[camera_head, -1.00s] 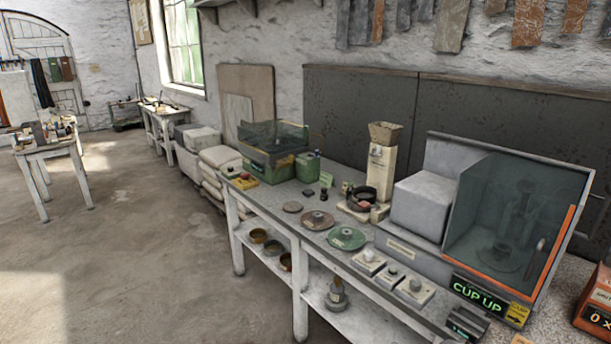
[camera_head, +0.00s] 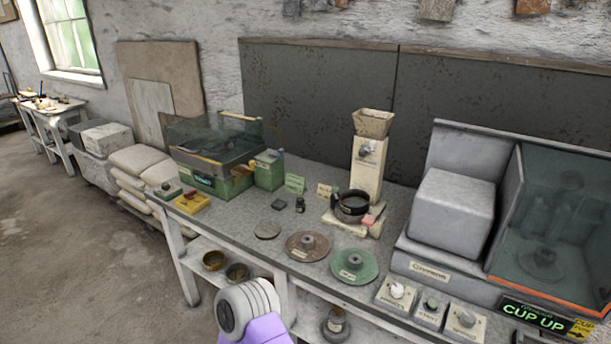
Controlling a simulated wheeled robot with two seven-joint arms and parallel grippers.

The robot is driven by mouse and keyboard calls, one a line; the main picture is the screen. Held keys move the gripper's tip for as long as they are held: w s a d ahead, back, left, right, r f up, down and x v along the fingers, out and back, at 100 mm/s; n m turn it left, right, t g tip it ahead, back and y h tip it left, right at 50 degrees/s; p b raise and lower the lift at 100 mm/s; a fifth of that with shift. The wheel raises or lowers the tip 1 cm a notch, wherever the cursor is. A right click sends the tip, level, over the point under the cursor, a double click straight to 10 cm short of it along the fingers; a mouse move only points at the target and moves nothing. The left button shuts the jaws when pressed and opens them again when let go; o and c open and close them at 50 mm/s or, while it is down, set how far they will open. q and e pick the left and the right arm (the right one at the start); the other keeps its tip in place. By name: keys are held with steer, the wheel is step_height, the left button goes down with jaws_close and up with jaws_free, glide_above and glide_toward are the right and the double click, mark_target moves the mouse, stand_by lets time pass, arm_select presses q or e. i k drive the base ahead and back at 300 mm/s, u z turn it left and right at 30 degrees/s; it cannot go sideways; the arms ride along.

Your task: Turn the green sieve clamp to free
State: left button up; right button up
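A green machine (camera_head: 228,183) with a clear, dark-tinted cover stands at the left end of the bench. A smaller green box (camera_head: 269,171) with a small knob on top is beside it. A dark sieve-like ring (camera_head: 351,206) sits on the pale base of a cream column with a hopper. I cannot tell which part is the green sieve clamp or how it is turned; the details are too small. A white and purple part of my arm (camera_head: 249,314) shows at the bottom, in front of the bench. Neither gripper's fingers show.
A brown disc (camera_head: 308,246) and a green disc (camera_head: 353,266) lie near the bench's front edge. Several knob boxes (camera_head: 397,291) and a grey cabinet with a "CUP UP" sign (camera_head: 534,318) stand at the right. Bowls (camera_head: 214,260) sit on the lower shelf. Floor at left is clear.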

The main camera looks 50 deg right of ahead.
mark_target(335, 188)
steer(key=z, duration=0.75)
steer(key=i, duration=1.05)
steer(key=z, duration=1)
